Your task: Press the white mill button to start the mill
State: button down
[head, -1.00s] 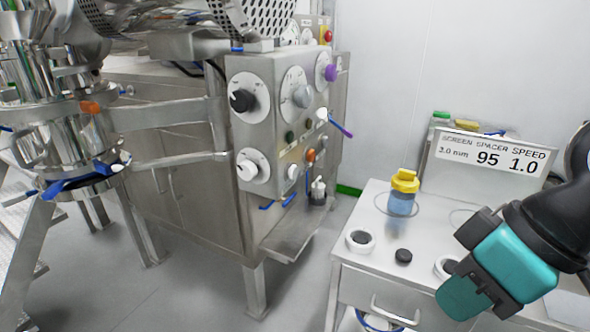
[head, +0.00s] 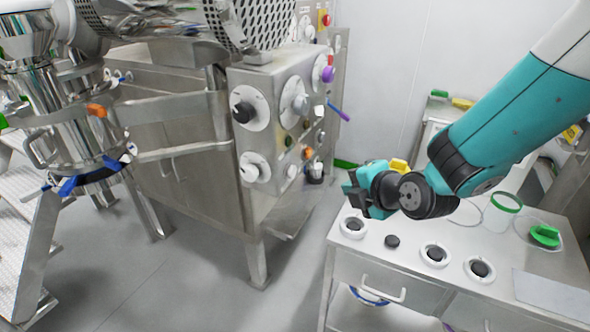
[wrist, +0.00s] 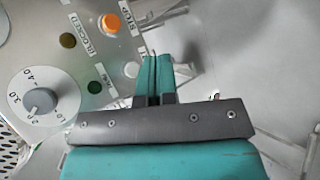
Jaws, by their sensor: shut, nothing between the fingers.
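In the wrist view, a small round white button (wrist: 131,69) sits on the grey metal panel, just left of my gripper's fingers (wrist: 154,62). The label beside it is not readable. A dark green button (wrist: 94,87), an olive button (wrist: 67,40) and an orange button (wrist: 111,22) are near it. The fingers are shut and hold nothing. In the head view, my gripper (head: 350,192) is in front and to the right of the control panel (head: 272,130), visibly apart from it. I cannot tell which white spot there is the same button.
A dial with a grey knob (wrist: 41,99) is near the buttons. A steel shelf (head: 287,222) juts out below the panel. A white bench (head: 375,262) with several round holders stands under my arm. Open floor (head: 210,285) lies in front of the machine.

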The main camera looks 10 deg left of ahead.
aim_at(292, 172)
jog(key=shift+a, duration=0.1)
jog(key=w+a+p, duration=0.2)
jog(key=w+a, duration=0.1)
jog(key=a, duration=0.5)
jog(key=shift+a, duration=0.1)
dwell(2.1)
jog(key=shift+w+a, duration=0.15)
jog(key=shift+a, duration=0.15)
